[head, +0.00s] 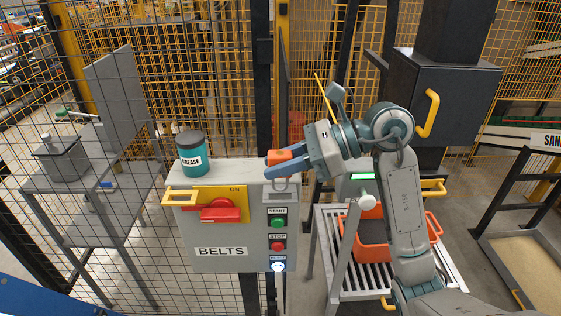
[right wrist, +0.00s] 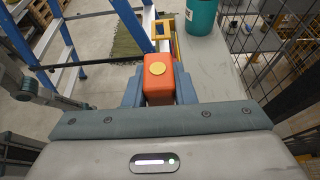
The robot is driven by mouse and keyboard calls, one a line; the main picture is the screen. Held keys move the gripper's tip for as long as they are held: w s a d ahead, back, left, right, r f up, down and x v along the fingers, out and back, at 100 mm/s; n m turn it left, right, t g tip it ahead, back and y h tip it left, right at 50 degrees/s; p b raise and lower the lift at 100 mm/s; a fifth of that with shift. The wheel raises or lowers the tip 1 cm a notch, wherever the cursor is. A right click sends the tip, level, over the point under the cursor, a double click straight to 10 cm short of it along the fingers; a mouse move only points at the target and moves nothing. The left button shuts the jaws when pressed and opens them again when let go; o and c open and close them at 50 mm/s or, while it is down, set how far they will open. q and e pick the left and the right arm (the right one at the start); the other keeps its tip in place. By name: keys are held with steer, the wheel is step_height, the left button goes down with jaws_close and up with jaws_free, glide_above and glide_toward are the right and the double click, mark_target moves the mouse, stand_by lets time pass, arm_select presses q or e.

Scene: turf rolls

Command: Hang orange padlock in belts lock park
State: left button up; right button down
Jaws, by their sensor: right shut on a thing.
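The orange padlock (head: 281,156) is between the fingers of my right gripper (head: 279,162), which is shut on it. The gripper is over the top right edge of the grey BELTS control box (head: 222,250). In the right wrist view the padlock body (right wrist: 158,88) shows with a round yellow disc on its face. A small grey loop (head: 280,184) shows just below the padlock, in front of the box's upper right; I cannot tell whether it is the shackle or a fitting. The box has a yellow ON plate with a red handle (head: 221,211) and a yellow bracket (head: 180,198). My left gripper is out of view.
A teal GREASE can (head: 192,158) stands on the box top, left of my gripper. START, STOP and lit blue buttons run down the box's right side. An orange crate (head: 361,254) sits on a slatted stand to the right. Mesh fencing stands behind.

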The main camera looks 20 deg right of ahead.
mark_target(286, 191)
steer(key=shift+b, duration=0.75)
stand_by(1.8)
steer(key=shift+f+b, duration=2.4)
steer(key=shift+f, duration=0.1)
steer(key=c, duration=1.1)
jaws_free()
steer(key=shift+s+d+b, duration=0.15)
steer(key=shift+d+b, duration=0.15)
steer(key=shift+d, duration=0.2)
steer(key=b+v, duration=0.3)
steer(key=v, duration=0.7)
steer(key=shift+a+r, duration=0.15)
